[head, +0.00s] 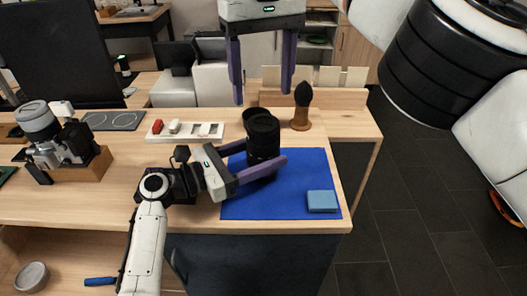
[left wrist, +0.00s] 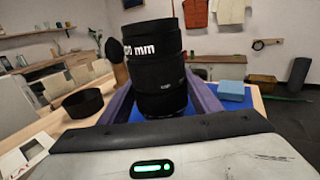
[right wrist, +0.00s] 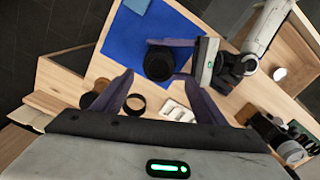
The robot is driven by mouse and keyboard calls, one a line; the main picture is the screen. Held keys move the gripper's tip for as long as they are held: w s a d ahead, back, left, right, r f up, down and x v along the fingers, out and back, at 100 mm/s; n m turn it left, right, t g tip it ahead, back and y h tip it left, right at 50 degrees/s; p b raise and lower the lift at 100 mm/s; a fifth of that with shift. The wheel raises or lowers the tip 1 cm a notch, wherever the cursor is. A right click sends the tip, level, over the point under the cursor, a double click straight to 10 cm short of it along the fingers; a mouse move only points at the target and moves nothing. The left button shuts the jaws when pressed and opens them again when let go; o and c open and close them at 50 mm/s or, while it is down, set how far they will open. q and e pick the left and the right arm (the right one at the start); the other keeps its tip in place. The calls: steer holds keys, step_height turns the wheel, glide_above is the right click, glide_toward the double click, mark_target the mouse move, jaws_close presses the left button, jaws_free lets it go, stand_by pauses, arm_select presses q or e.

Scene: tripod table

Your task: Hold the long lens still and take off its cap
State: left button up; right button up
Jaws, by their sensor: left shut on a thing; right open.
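The long lens (head: 262,145) is black and stands upright on the blue mat (head: 240,205). Its dark round top (right wrist: 160,60) faces up in the right wrist view; I cannot make out the cap's edge. My left gripper (head: 268,165) is shut on the lens low on its barrel, with one finger on each side. White lettering shows on the lens (left wrist: 155,70) in the left wrist view. My right gripper (head: 262,98) is open and empty, pointing down above the lens, with its fingertips apart from it.
A black open round piece (right wrist: 135,104) and a brush with a wooden base (head: 301,112) stand behind the lens. A tray (head: 210,131) with red and white pieces lies behind left. A blue cloth (head: 322,201) lies front right on the mat. A camera (head: 60,140) stands far left.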

mark_target(264, 122)
steer(key=shift+w+d, duration=0.1)
steer(key=shift+f, duration=3.35)
steer(key=c, duration=1)
steer(key=shift+r, duration=0.7)
steer(key=shift+c, duration=0.3)
steer(key=shift+r, duration=2.45)
